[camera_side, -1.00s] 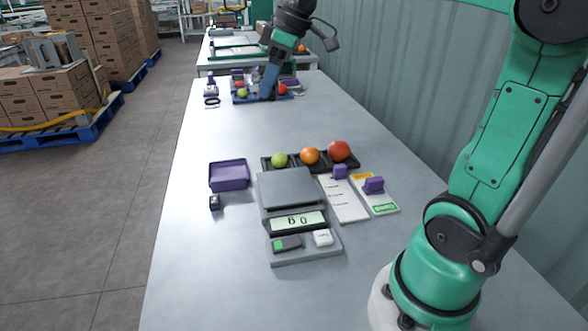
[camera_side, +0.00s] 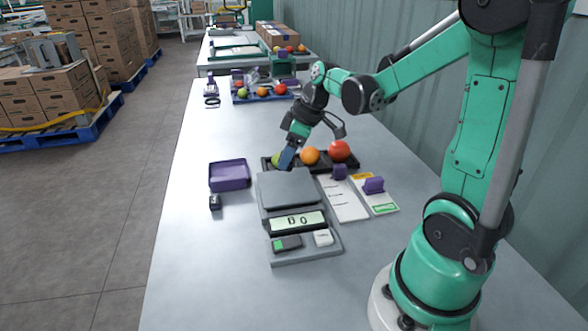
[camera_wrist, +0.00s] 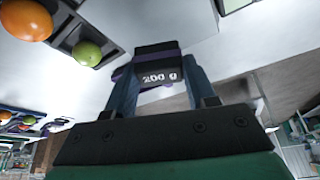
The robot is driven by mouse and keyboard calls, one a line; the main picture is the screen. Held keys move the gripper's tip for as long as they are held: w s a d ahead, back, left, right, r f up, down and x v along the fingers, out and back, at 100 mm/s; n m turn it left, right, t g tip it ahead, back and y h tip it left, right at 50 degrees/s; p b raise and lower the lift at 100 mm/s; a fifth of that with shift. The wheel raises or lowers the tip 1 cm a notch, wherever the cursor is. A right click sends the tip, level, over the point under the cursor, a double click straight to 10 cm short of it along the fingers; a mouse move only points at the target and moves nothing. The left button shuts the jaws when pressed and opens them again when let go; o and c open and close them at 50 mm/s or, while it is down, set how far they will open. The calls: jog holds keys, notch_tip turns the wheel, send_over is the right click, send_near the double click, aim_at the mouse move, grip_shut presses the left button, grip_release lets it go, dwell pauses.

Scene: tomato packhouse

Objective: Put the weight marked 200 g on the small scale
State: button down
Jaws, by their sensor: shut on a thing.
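A dark weight (camera_wrist: 157,68) with a purple band and white "200 g" lettering is between my fingers in the wrist view. My gripper (camera_side: 287,160) is shut on it, pointing down beside the far edge of the small scale in the side view. The weight cannot be made out in the side view. The small grey scale (camera_side: 290,188) has a bare flat pan and a lit display (camera_side: 298,222) whose digits look like zeros. The gripper appears above the pan's far edge; its exact height is unclear.
A black tray (camera_side: 352,165) holds a green, an orange and a red tomato behind the scale. A purple open box (camera_side: 229,174) and a small dark object (camera_side: 215,202) are at left. Cards with purple holders (camera_side: 373,185) lie at right. The front-left tabletop is clear.

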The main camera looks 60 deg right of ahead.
aim_at(293, 162)
jog(key=shift+f, duration=2.2)
jog(key=shift+f, duration=0.1)
jog(key=shift+c, duration=1.4)
grip_release()
jog(key=v, duration=1.2)
jog(key=a+f+m+t+h, duration=0.1)
jog(key=a+f+m+t, duration=0.1)
jog(key=a, duration=1.2)
jog(key=m+t, duration=0.1)
jog(key=m, duration=0.1)
jog(key=shift+f+m+h, duration=0.2)
jog(key=shift+m+h, duration=0.1)
jog(key=shift+h, duration=0.1)
